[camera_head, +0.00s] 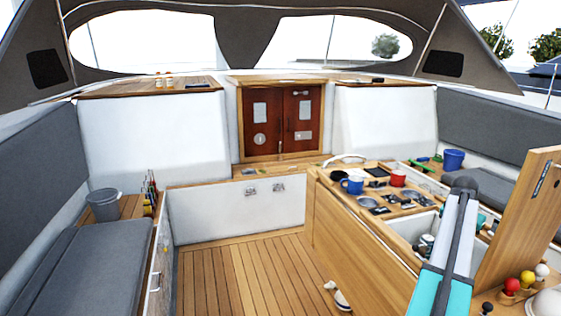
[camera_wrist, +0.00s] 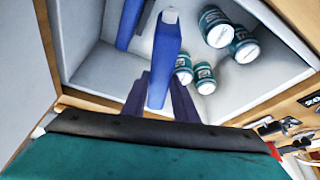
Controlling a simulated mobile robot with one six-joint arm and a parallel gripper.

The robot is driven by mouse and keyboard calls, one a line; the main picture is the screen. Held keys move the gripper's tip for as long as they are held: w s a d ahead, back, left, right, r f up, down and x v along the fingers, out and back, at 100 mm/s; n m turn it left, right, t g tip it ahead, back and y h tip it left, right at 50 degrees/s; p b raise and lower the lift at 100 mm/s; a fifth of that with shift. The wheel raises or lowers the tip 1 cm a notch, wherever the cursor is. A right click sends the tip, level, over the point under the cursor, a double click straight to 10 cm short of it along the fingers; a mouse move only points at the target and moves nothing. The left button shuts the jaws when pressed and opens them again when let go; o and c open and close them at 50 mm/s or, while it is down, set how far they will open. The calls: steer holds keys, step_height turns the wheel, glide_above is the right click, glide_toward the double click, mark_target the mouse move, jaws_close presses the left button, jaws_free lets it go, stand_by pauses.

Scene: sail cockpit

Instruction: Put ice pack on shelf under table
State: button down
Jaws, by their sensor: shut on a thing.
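In the wrist view, my gripper (camera_wrist: 160,98) is shut on a blue ice pack (camera_wrist: 166,52), gripping it by its near end. The pack points away from me over the inside of an open white-walled compartment (camera_wrist: 85,62). A second blue piece (camera_wrist: 129,22), perhaps another ice pack, lies beside it at the left. In the head view, the compartment (camera_head: 403,222) is in the wooden cockpit table (camera_head: 358,232). My gripper and the held pack cannot be made out there. I cannot identify the shelf under the table in either view.
Several teal cans (camera_wrist: 222,40) are in the compartment. Its raised wooden lid (camera_head: 517,220) stands at right. Blue (camera_head: 353,185) and red (camera_head: 398,178) mugs and small items crowd the tabletop. A grey bucket (camera_head: 103,205) stands at left. The wooden floor (camera_head: 240,275) is mostly clear.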

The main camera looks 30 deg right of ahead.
steer(key=w+a+r+n+t+p, duration=0.2)
steer(key=w+a+r+n+p, duration=0.35)
steer(key=w+r, duration=0.4)
steer(key=w+a+r+n+t+y+p, duration=0.1)
steer(key=w+a+n+t+y+p, duration=0.3)
steer(key=w+a, duration=1.35)
steer(key=w+a+f+n+g+b, duration=0.1)
steer(key=w+a+f+n+b, duration=0.15)
steer(key=w+a, duration=0.7)
steer(key=w+a+f+n+g+b, duration=0.1)
steer(key=w+a+f+n+b, duration=0.2)
steer(key=a, duration=1.4)
steer(key=s+a+f+n+b, duration=0.1)
steer(key=a+b, duration=0.2)
steer(key=a, duration=1.1)
steer(key=s+a+f+n+b, duration=0.1)
steer(key=a+b, duration=0.3)
steer(key=a, duration=1)
steer(key=shift+a+f+y, duration=0.3)
steer(key=shift+a+f, duration=0.1)
steer(key=shift+f, duration=0.35)
